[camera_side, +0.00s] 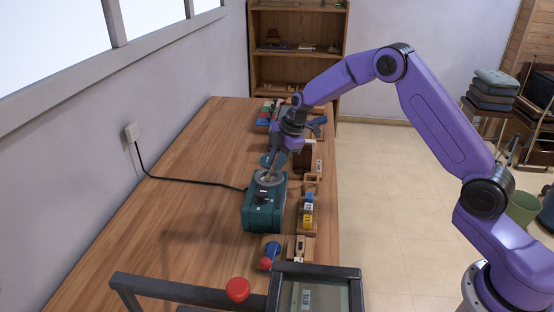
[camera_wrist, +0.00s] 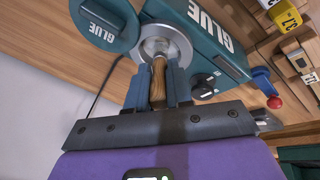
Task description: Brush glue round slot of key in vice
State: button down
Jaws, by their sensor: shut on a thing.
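My gripper (camera_wrist: 158,82) is shut on the wooden handle of a brush (camera_wrist: 158,78). In the side view my gripper (camera_side: 271,176) is low over the round opening of the green glue pot (camera_side: 263,214). The glue pot, marked GLUE, also shows in the wrist view (camera_wrist: 205,30). The brush points down into its metal-rimmed opening (camera_wrist: 166,47); its bristles are hidden. The pot's round lid (camera_wrist: 104,24) lies beside the opening. A blue device with a red knob, apparently the vice (camera_side: 270,252), stands nearer the camera; it also shows in the wrist view (camera_wrist: 262,80). I cannot make out a key or slot in it.
Yellow and blue numbered blocks (camera_side: 307,211) sit in a wooden rack right of the pot. A wooden piece (camera_side: 299,248) lies beside the blue device. Several tools and blocks stand at the far end. A black cable (camera_side: 190,180) crosses the otherwise clear left side of the bench.

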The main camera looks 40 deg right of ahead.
jog(key=shift+f, duration=0.35)
dwell(0.7)
jog(key=shift+r, duration=0.15)
jog(key=shift+r, duration=3.4)
jog(key=shift+s, duration=0.1)
